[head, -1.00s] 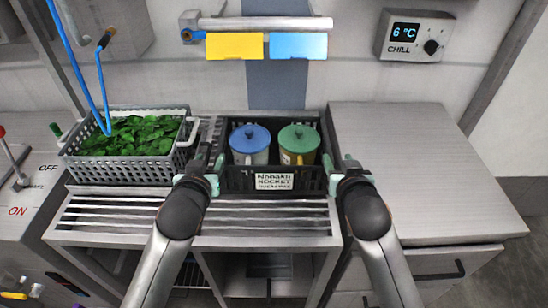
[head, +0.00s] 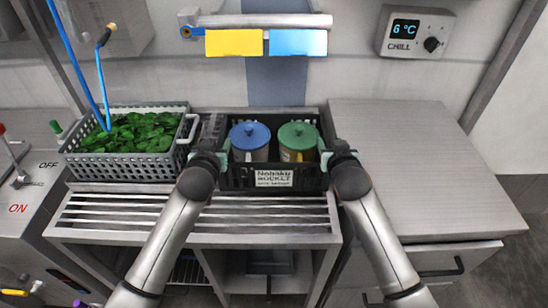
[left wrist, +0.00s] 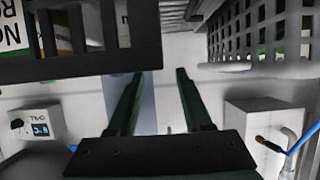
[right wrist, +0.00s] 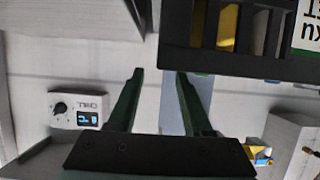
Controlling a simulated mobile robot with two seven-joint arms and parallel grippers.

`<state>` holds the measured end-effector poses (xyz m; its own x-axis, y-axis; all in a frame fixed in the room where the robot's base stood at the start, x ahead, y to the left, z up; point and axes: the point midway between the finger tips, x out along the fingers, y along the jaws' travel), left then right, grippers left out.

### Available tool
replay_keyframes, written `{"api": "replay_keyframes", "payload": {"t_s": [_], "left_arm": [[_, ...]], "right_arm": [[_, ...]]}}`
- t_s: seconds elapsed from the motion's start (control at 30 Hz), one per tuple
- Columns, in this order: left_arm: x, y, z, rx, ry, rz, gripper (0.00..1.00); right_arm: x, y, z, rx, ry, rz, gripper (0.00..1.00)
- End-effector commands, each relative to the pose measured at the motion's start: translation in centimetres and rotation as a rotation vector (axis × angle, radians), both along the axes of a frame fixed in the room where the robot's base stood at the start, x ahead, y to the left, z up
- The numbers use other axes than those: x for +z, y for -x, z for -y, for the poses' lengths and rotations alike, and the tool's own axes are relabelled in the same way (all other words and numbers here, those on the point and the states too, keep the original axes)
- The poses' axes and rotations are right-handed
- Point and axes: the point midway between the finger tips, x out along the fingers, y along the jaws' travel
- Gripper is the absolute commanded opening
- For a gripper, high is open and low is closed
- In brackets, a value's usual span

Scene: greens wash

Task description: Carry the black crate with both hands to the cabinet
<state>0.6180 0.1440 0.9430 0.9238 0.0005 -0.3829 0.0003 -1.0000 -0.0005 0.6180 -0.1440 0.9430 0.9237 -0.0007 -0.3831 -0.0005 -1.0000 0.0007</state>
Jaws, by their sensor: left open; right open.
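The black crate (head: 238,178) stands on the slatted steel rack, with a white label (head: 274,178) on its front. Inside it are a blue-lidded container (head: 250,141) and a green-lidded container (head: 298,142). My left gripper (head: 222,158) is at the crate's left side, and my right gripper (head: 325,157) is at its right side. In the left wrist view the open fingers (left wrist: 155,75) lie beside the crate wall (left wrist: 95,55). In the right wrist view the open fingers (right wrist: 160,72) lie beside the crate wall (right wrist: 230,60). Neither gripper visibly holds the crate. The cabinet (head: 420,170) has a bare top.
A grey basket of greens (head: 120,171) stands close left of the crate and my left gripper. A blue hose (head: 101,85) hangs over it. A rail with yellow and blue cloths (head: 233,43) is above the crate. The cabinet top is clear.

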Motion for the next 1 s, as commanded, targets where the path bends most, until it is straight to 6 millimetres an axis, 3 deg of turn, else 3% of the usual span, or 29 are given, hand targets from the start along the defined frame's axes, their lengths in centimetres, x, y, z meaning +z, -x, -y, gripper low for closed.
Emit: {"api": "replay_keyframes", "payload": {"t_s": [0.3, 0.7, 1.0], "left_arm": [[-1.0, -2.6, 0.0, 0.000, 0.000, 0.000, 0.50], [-1.2, -2.9, 0.0, -0.001, 0.001, 0.000, 0.50], [-1.2, -2.8, 0.0, 0.000, 0.000, 0.000, 0.16]], "right_arm": [[-1.0, -2.6, -0.1, 0.001, 0.000, 0.001, 0.50], [-1.2, -2.9, 0.0, 0.001, -0.001, 0.001, 0.50], [-1.2, -2.8, 0.0, 0.001, -0.001, 0.000, 0.16]]}}
